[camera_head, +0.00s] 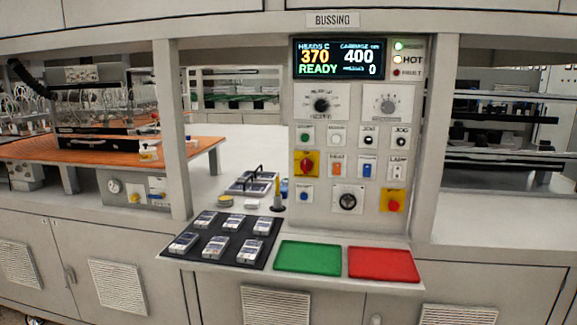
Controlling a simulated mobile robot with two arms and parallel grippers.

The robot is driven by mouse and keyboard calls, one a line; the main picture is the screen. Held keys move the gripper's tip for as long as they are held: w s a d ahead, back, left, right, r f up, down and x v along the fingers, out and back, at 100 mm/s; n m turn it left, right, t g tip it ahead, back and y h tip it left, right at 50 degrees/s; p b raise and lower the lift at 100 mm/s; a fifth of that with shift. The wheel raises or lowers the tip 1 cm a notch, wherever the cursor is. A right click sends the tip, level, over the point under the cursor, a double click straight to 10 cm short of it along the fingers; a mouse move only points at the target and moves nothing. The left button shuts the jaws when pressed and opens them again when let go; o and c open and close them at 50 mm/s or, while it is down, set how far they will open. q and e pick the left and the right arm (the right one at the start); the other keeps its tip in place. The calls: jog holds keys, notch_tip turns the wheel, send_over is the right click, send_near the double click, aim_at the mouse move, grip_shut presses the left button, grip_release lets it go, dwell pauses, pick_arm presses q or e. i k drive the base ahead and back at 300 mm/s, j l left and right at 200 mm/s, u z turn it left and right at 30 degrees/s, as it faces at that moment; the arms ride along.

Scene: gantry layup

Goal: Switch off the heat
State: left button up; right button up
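The grey control panel (319,205) stands upright under a sign reading BUSSING. An orange rocker switch (337,170) sits mid-panel; the small label above it seems to read HEAT. Its on or off position is too small to tell. A blue rocker (367,171) is to its right, and a red knob on a yellow plate (306,163) to its left. The display (338,58) reads HEADS C 370, 400, READY and 0. The HOT lamp (397,59) looks pale and bright, above a red FAULT lamp (396,72). Neither gripper is in view.
Below the panel a shelf holds a black tray (204,250) with several small devices, a green mat (308,257) and a red mat (384,264). A pointed yellow-tipped tool (278,195) stands left of the panel. Posts flank the opening. The panel's front is unobstructed.

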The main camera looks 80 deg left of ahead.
aim_at(337, 165)
jog(key=u, duration=2.4)
